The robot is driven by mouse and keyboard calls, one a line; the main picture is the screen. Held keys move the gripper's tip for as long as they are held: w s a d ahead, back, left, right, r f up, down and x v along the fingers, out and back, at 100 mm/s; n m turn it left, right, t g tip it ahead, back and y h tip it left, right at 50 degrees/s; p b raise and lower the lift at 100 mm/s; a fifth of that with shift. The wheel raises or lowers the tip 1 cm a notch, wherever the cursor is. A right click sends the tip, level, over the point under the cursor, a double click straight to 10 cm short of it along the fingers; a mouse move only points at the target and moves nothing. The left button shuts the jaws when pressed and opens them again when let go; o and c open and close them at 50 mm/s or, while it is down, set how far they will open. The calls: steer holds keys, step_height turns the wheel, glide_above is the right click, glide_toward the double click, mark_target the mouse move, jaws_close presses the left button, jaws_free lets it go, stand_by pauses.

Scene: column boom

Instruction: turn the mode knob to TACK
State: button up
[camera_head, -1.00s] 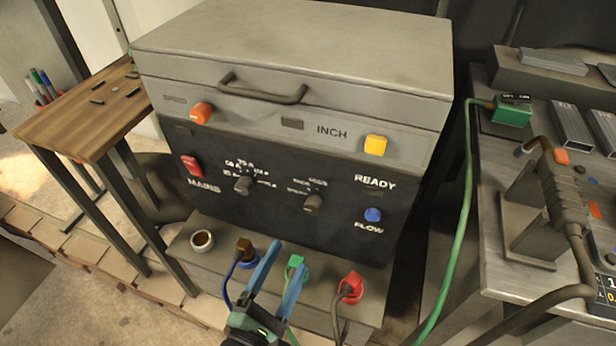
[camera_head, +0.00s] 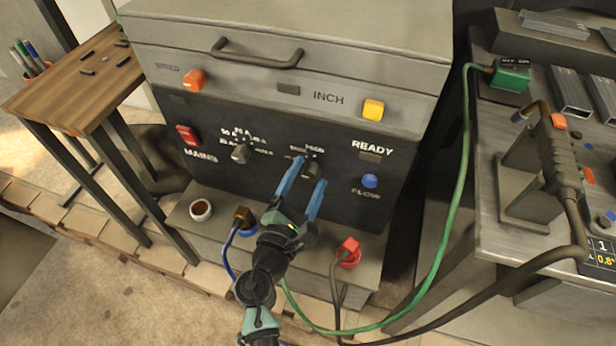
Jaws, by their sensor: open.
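The dark front panel (camera_head: 345,210) of a grey cabinet carries two grey rotary knobs. The left knob (camera_head: 240,153) has amp-like markings around it. The right knob (camera_head: 312,169) has small labels above and to its left, too blurred to read surely; it appears to be the mode knob. My gripper (camera_head: 310,172) comes up from below, with its two blue fingers open. Its fingertips are on either side of the right knob in the picture, and I cannot tell whether they touch it. The knob's exact pointer direction is not clear.
Above are an orange knob (camera_head: 194,80), a yellow button (camera_head: 373,109) and a handle (camera_head: 257,55). A red MAINS switch (camera_head: 187,135) and blue FLOW button (camera_head: 370,181) flank the panel.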

steer(key=shift+w+d, duration=0.1)
steer(key=shift+w, duration=0.1)
jaws_close()
stand_by(0.3)
steer(key=shift+m+b, duration=0.35)
steer(key=shift+m, duration=0.05)
steer(key=m+b, duration=0.2)
steer(key=m, duration=0.1)
steer(key=shift+f+m+b, duration=0.15)
steer(key=shift+m+b, duration=0.15)
steer(key=shift+b, duration=0.05)
steer(key=shift+m+b, duration=1.35)
steer(key=shift+m, duration=0.75)
steer(key=shift+r, duration=0.2)
